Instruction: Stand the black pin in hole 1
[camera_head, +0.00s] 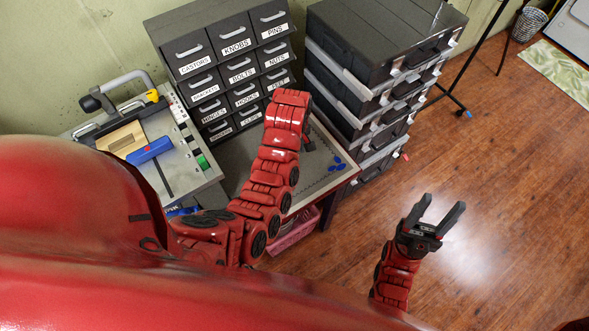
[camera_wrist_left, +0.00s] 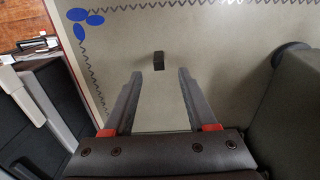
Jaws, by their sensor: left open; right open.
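A small black block-like piece (camera_wrist_left: 158,60), which looks like the black pin, is on the grey worktop (camera_wrist_left: 215,60) in the left wrist view. I cannot tell whether it stands or lies. My left gripper (camera_wrist_left: 160,73) is open, its fingertips on either side just short of the piece, with nothing between them. My right gripper (camera_head: 443,203) is open and empty above the wood floor, right of the bench. I cannot make out hole 1.
A labelled drawer cabinet (camera_head: 225,60) stands behind the worktop, and stacked black cases (camera_head: 375,60) to its right. A grey machine (camera_head: 190,170) with a blue part (camera_head: 150,150) is at left. Blue ovals (camera_wrist_left: 82,20) mark the worktop. Floor (camera_head: 500,230) at right is clear.

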